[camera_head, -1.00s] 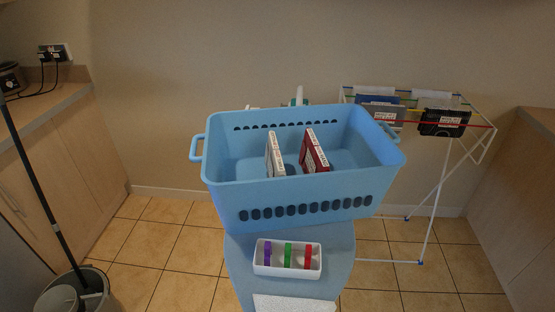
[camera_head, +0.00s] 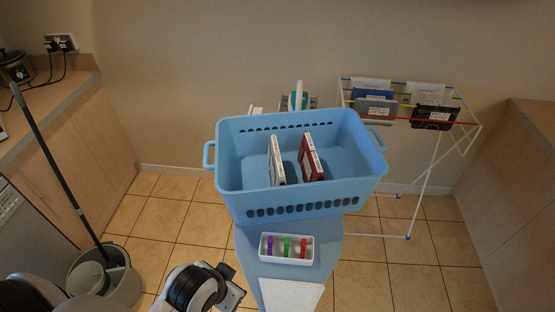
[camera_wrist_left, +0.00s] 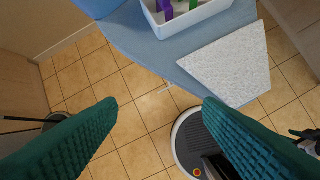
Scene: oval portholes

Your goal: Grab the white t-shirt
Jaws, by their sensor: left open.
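A blue laundry basket (camera_head: 300,206) stands on the ironing board. Inside it are two upright, box-like folded items with printed labels: a white one (camera_head: 276,162) on the left and a dark red one (camera_head: 311,160) on the right. The white one may be the t-shirt; the label is too small to read. My left gripper (camera_head: 234,291) is at the bottom of the head view, left of the board and well short of the basket.
On the ironing board (camera_head: 252,251), a white tray (camera_head: 287,259) holds purple, green and red pieces, with a pale speckled pad (camera_head: 291,296) nearer. A drying rack (camera_head: 423,185) with hung items stands right. A mop bucket (camera_head: 128,290) stands left. Tiled floor is open between.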

